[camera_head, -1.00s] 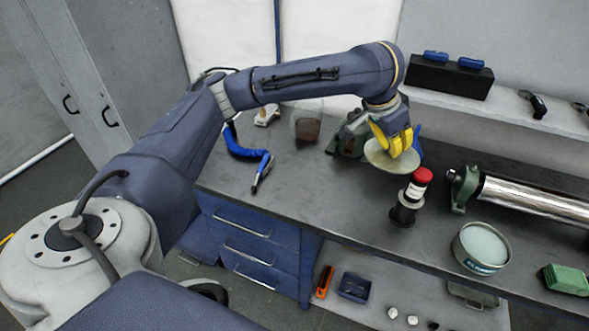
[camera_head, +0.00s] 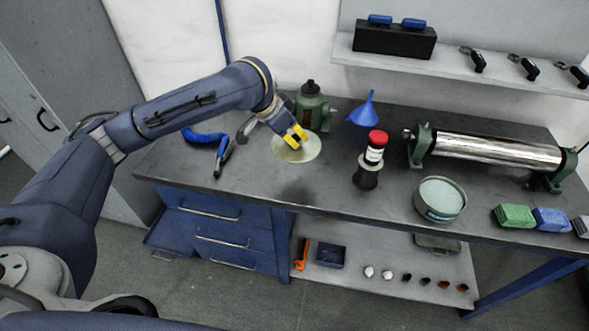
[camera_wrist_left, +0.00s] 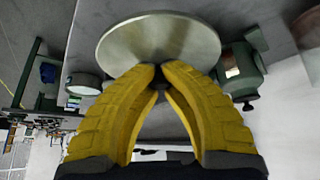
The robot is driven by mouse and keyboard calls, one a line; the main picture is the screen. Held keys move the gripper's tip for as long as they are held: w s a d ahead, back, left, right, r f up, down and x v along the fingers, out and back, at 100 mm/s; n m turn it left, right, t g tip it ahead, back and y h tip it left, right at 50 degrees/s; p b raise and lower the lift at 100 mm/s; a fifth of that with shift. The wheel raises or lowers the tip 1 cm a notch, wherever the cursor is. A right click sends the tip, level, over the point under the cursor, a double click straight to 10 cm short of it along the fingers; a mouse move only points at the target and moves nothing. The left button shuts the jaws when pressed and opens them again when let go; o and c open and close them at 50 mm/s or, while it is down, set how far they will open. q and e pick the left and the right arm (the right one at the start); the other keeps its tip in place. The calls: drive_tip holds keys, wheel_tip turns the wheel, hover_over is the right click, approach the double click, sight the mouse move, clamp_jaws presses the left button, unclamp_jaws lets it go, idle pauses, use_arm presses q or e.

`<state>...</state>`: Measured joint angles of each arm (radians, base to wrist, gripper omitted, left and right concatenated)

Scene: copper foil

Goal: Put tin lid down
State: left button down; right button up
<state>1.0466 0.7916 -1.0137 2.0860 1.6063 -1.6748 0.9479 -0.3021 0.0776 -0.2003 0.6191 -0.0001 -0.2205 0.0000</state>
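The tin lid (camera_head: 297,150) is a pale, brass-coloured round disc. The round tin (camera_head: 440,214) stands open at the front right of the bench with pale teal content. My right gripper is not in view.
A red-capped bottle on a dark stand (camera_head: 373,155), a blue funnel (camera_head: 366,107) and a green device (camera_head: 313,105) stand near the lid. A blue-handled tool (camera_head: 207,138) lies left. A metal roller (camera_head: 495,149) is at the right. The bench front (camera_head: 300,190) is clear.

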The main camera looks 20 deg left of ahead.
sight(275, 152)
use_arm(q)
wheel_tip(275, 152, down, 12)
drive_tip(key=shift+f, duration=0.25)
idle(0.5)
drive_tip(key=shift+f, duration=0.1)
drive_tip(key=c, duration=1.6)
unclamp_jaws()
drive_tip(key=shift+o, duration=0.2)
drive_tip(key=v, duration=1.2)
drive_tip(key=shift+w, duration=0.1)
